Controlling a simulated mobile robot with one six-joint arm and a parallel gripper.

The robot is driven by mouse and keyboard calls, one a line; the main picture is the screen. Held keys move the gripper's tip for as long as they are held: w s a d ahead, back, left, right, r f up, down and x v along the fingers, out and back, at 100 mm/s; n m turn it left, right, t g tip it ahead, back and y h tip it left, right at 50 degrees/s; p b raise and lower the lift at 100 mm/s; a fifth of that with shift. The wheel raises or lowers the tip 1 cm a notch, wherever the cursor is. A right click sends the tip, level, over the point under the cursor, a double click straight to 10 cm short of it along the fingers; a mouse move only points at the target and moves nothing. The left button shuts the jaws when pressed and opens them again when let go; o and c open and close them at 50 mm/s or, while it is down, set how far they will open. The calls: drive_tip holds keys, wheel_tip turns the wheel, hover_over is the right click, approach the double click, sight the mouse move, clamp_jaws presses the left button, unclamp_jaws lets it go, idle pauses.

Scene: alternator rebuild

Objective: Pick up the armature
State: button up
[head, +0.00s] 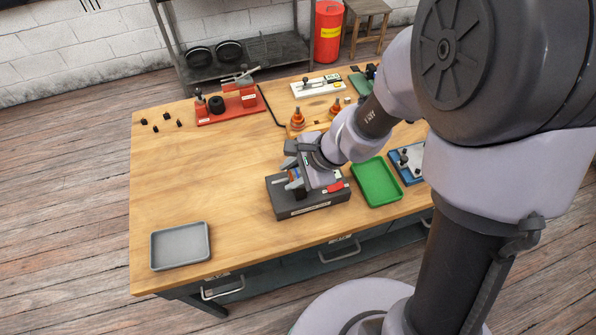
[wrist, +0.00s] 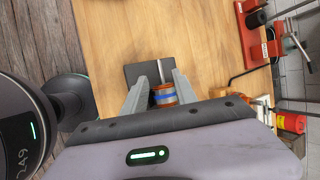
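The armature (wrist: 164,95), a small copper-coloured cylinder with a blue band and a thin pale shaft, shows between my fingers in the wrist view. It stands at a dark grey block, which also shows in the head view (head: 315,207) near the table's front edge. My gripper (wrist: 160,82) is low over this block and points down, with one grey finger on each side of the armature. The fingers look open, with a narrow gap on the left side. Whether the right finger touches is unclear. In the head view my gripper (head: 293,180) mostly hides the armature.
A green tray (head: 377,182) and a blue fixture (head: 408,162) stand right of the block. A grey tray (head: 180,246) lies front left. A red fixture (head: 230,104) and orange parts (head: 298,118) stand farther back. The table's left middle is clear.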

sight(283, 180)
drive_tip(key=x, duration=0.1)
drive_tip(key=b+x, duration=0.1)
drive_tip(key=x, duration=0.1)
drive_tip(key=shift+w+f, duration=0.2)
drive_tip(key=shift+f, duration=0.3)
drive_tip(key=shift+w+a+f, duration=0.1)
drive_tip(key=shift+a+f, duration=0.1)
drive_tip(key=shift+f, duration=0.05)
drive_tip(key=shift+r, duration=0.15)
clamp_jaws()
idle(0.5)
